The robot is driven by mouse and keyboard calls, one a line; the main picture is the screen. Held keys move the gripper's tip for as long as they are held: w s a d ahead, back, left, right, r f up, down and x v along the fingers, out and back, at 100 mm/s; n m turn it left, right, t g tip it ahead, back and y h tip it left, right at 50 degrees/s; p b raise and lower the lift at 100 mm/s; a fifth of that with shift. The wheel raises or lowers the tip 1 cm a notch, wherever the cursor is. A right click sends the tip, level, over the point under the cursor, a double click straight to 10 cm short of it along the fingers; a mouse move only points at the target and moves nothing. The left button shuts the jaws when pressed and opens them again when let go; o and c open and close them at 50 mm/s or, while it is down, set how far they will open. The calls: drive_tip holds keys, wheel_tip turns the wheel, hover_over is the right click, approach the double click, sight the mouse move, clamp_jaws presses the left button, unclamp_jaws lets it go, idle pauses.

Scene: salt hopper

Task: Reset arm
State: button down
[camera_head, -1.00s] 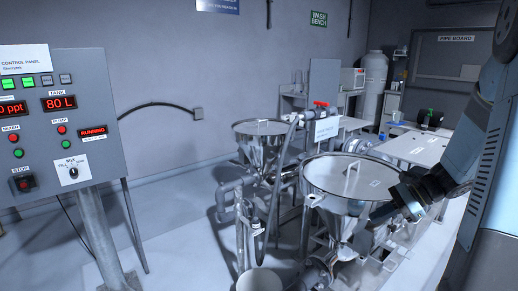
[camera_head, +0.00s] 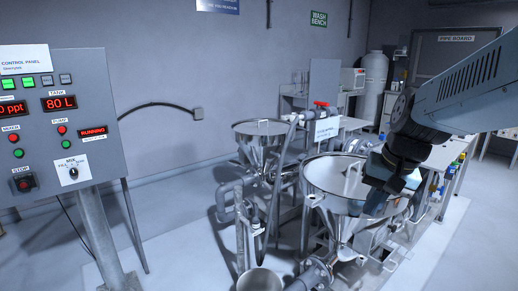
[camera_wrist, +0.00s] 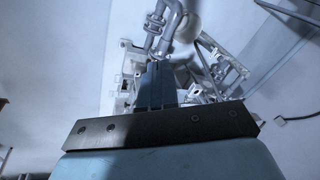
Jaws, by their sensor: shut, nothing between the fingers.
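My arm (camera_head: 468,92) reaches in from the right in the head view. Its dark wrist (camera_head: 412,140) hangs over the right side of the near steel hopper (camera_head: 328,178). My gripper (camera_head: 376,204) points down there, in front of the hopper's right rim in the picture; I cannot tell whether it touches. In the wrist view my gripper's blue fingers (camera_wrist: 157,84) lie together with nothing between them. Beyond them are grey pipes and metal frame parts (camera_wrist: 222,72).
A second hopper (camera_head: 262,130) stands behind, to the left. The control panel (camera_head: 62,120) is at left with its RUNNING display lit. A bench with bottles (camera_head: 446,178) is behind my gripper. A white bucket (camera_head: 259,281) stands at the front. Open floor lies at right (camera_head: 480,245).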

drive_tip(key=s+r+n+t+h, duration=0.1)
drive_tip(key=s+r+n+t, duration=0.2)
drive_tip(key=s+r+n, duration=0.1)
drive_tip(key=shift+s+a+r+h, duration=0.2)
drive_tip(key=shift+s+h, duration=0.2)
drive_tip(key=shift+s, duration=0.3)
idle(2.1)
